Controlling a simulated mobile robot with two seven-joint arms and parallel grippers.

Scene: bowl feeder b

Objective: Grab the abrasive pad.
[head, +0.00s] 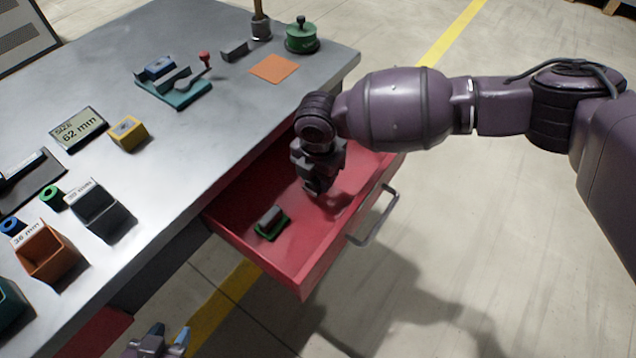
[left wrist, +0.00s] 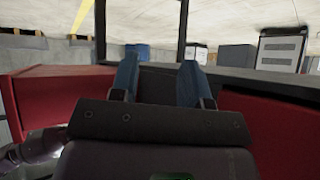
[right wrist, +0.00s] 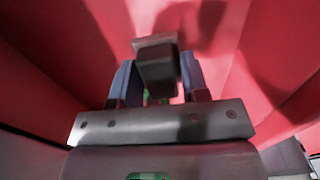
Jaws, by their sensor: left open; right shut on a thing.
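A green pad with a grey block on top (head: 270,222), which looks like the abrasive pad, lies in the open red drawer (head: 325,262). My right gripper (head: 314,188) points down into the drawer, behind and to the right of that pad and apart from it. In the right wrist view it is shut on a dark grey block (right wrist: 157,72) with a paler end; a bit of green shows below the block. I cannot tell what this block is. My left gripper (head: 168,338) is open and empty, low in front of the bench; its blue fingers (left wrist: 158,80) stand apart.
The grey bench top (head: 190,150) carries a teal fixture (head: 172,88), an orange square (head: 273,68), a green lidded pot (head: 301,36), a yellow block (head: 128,133) and several bins. The drawer handle (head: 374,216) sticks out over free floor.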

